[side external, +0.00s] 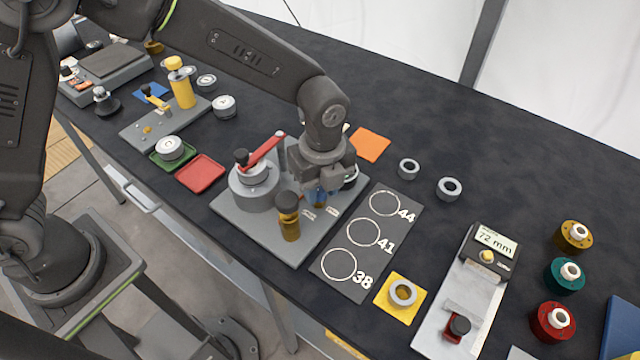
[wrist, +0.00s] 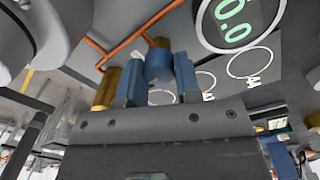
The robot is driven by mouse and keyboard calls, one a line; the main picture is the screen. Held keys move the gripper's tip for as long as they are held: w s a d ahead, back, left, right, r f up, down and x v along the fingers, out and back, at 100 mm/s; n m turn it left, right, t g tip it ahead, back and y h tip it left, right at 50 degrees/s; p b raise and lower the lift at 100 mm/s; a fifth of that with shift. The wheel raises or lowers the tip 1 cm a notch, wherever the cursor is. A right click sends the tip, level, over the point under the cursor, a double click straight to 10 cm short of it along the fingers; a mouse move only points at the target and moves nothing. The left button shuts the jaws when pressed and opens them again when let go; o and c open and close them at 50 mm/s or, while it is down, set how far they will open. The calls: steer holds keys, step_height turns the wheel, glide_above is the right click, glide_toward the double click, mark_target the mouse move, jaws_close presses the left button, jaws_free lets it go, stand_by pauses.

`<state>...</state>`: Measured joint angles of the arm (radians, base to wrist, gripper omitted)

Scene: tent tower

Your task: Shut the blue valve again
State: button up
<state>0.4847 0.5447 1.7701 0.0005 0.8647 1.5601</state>
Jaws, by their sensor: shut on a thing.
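The blue valve (wrist: 158,66) is a round blue knob beside copper pipes, between my gripper's two fingers in the wrist view. My gripper (wrist: 159,90) is shut on it. In the side view my gripper (side external: 318,192) points down over the right part of the grey plate (side external: 268,232), and only a small bit of blue shows at its fingers. A round gauge (wrist: 232,20) beside the valve reads 0.0 in green digits. The valve's turn position cannot be told.
On the same plate stand a brass post with a dark top (side external: 289,215) and a grey cylinder (side external: 252,188) with a red lever (side external: 262,150), both close to my gripper. A dark board with rings (side external: 366,240) lies to the right.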

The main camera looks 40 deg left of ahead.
steer(key=n, duration=0.8)
steer(key=shift+n, duration=0.4)
steer(key=n, duration=0.4)
steer(key=shift+w, duration=0.1)
steer(key=shift+n+h, duration=0.3)
steer(key=shift+n, duration=1.5)
steer(key=o, duration=0.9)
steer(key=shift+a, duration=0.1)
steer(key=shift+r, duration=0.15)
steer(key=r, duration=1.3)
steer(key=shift+w+a+r, duration=0.15)
steer(key=shift+a+r, duration=0.05)
steer(key=shift+r, duration=0.1)
